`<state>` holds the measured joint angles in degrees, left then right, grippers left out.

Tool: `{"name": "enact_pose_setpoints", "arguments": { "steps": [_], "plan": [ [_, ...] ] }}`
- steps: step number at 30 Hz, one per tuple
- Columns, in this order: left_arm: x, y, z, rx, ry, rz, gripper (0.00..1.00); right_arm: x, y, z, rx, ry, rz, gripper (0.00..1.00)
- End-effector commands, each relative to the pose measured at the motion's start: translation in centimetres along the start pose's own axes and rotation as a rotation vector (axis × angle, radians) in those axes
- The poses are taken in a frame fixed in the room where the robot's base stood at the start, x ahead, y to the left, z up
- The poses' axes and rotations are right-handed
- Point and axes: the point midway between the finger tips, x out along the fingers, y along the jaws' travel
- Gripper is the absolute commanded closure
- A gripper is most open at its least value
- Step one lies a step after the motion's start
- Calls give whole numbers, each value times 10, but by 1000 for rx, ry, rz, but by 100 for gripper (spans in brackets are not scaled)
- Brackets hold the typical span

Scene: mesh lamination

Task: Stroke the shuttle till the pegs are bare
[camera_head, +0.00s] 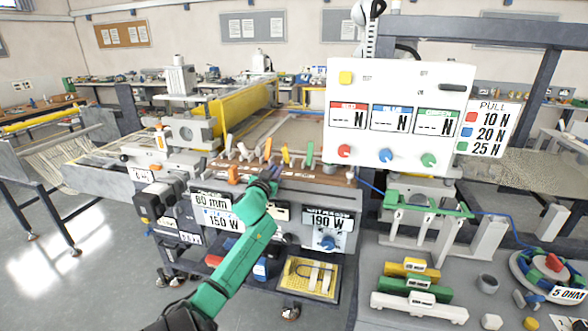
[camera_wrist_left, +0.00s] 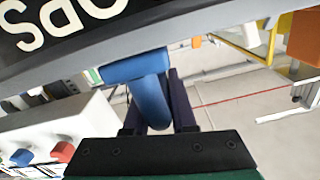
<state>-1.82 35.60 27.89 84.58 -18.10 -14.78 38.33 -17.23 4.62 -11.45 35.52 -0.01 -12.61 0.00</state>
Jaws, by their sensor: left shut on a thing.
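My left gripper (camera_head: 264,184) reaches the front edge of the bench machine, just below a brown strip (camera_head: 290,171). In the left wrist view, the dark fingers of my left gripper (camera_wrist_left: 155,108) are shut on a blue handle (camera_wrist_left: 150,82) under a black lettered panel (camera_wrist_left: 60,25). Several upright pegs stand in a row on the strip, among them a yellow peg (camera_head: 285,153) and a green peg (camera_head: 309,153). I cannot tell which part is the shuttle. My right gripper is not in view.
A white panel (camera_head: 400,85) with red, blue and green knobs stands right of the pegs. Its three displays show dashes. A green bracket (camera_head: 428,206) and coloured blocks (camera_head: 405,285) occupy the right bench. An orange block (camera_head: 233,175) sits left of my gripper.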

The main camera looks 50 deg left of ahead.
Motion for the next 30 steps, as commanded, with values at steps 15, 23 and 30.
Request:
{"name": "enact_pose_setpoints", "arguments": {
  "steps": [15, 23, 30],
  "plan": [
    [0, -17, 4, 2, -3, -5, 100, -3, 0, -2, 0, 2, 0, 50],
    [0, -15, 3, 1, -2, -3, 48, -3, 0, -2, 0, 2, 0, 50],
    [-5, -14, 4, 0, -1, 0, 48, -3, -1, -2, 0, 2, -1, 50]
  ]
}}
